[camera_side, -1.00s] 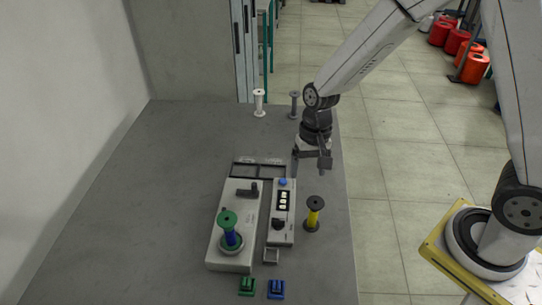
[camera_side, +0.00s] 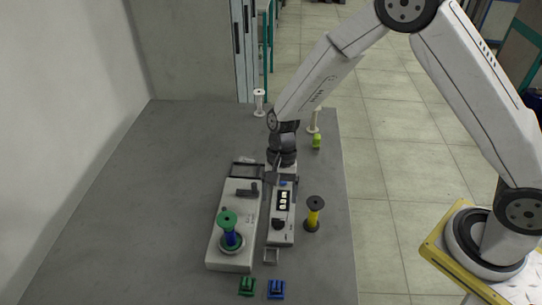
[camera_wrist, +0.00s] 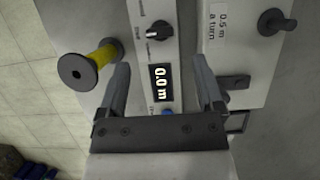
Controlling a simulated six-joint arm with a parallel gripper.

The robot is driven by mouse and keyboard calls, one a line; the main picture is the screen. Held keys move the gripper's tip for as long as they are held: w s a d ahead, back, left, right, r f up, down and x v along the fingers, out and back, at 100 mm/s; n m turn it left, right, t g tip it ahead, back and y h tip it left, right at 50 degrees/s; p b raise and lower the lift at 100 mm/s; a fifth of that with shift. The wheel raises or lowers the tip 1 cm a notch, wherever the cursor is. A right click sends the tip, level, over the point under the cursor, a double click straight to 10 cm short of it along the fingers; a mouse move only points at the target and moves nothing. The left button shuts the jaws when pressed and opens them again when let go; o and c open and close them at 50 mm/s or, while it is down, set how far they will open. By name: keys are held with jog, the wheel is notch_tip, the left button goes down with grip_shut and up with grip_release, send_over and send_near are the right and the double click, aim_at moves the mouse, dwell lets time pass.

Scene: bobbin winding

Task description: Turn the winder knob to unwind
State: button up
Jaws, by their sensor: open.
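The winder knob is a small black pointer knob (camera_side: 277,224) on the slim pale control panel (camera_side: 281,238). It also shows in the wrist view (camera_wrist: 158,30), beyond a lit display (camera_wrist: 162,82) reading 0.0 m. A blue button (camera_wrist: 168,113) is at the panel's near end. My gripper (camera_wrist: 162,65) is open and empty, its fingers spread either side of the display, clear of the knob. In the side view my gripper (camera_side: 280,178) is over the panel's far end, partly hidden by my wrist. The knob's small lettering is unreadable.
The winder base (camera_side: 222,258) carries a green-topped blue bobbin (camera_side: 229,228) and a black lever-like part (camera_side: 247,190). A yellow spool (camera_side: 314,210) stands right of the panel. Green (camera_side: 247,286) and blue (camera_side: 277,289) blocks lie in front. The left table is clear.

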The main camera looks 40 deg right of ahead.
aim_at(277, 219)
jog(key=shift+x, duration=3.45)
jog(key=shift+c, duration=0.2)
grip_shut()
jog(key=shift+n, duration=0.3)
jog(key=n+g+h, duration=0.1)
jog(key=n, duration=0.2)
jog(key=shift+w+n, duration=0.1)
jog(key=shift+n, duration=0.3)
jog(key=n+h, duration=0.2)
jog(key=n, duration=0.2)
jog(key=shift+a+n, duration=0.1)
jog(key=shift+n, duration=0.2)
